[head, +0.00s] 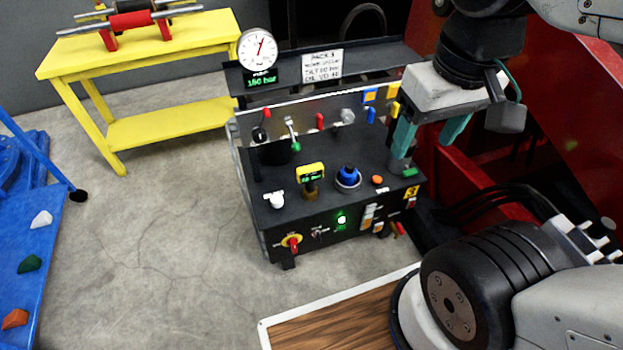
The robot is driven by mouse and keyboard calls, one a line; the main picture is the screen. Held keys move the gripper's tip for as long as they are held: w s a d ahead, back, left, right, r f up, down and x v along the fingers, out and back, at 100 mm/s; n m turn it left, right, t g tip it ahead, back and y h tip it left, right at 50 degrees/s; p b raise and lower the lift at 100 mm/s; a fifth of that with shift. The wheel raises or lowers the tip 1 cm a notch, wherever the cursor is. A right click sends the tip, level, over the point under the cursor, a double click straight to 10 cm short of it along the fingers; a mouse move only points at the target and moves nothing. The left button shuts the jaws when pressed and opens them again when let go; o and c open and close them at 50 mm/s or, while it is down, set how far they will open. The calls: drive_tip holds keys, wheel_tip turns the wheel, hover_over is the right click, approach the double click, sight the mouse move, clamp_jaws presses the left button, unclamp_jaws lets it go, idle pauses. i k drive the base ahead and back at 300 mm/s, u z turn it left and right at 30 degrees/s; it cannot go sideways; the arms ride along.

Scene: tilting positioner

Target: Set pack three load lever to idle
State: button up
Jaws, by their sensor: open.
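The hydraulic power pack (330,180) is a dark console with a sign (323,66) headed PACK 3. A lever with a metal stem and green knob (295,146) stands at its back left, tilted slightly. A black-knobbed control (260,136) is left of it. I cannot read which control is marked as the load lever, or its idle mark. My gripper (428,138) is open and empty, its teal fingers pointing down above the console's right end. It is well right of the green-knobbed lever and appears to touch nothing.
A round gauge (257,50) with a green display stands behind the console. A yellow bench (150,90) stands back left. Open floor lies left.

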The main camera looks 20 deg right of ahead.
sight(296, 146)
drive_tip(key=k, duration=1.35)
drive_tip(key=u, duration=0.55)
drive_tip(key=i, duration=0.55)
drive_tip(key=u, duration=0.65)
drive_tip(key=i, duration=1.35)
drive_tip(key=z, duration=0.75)
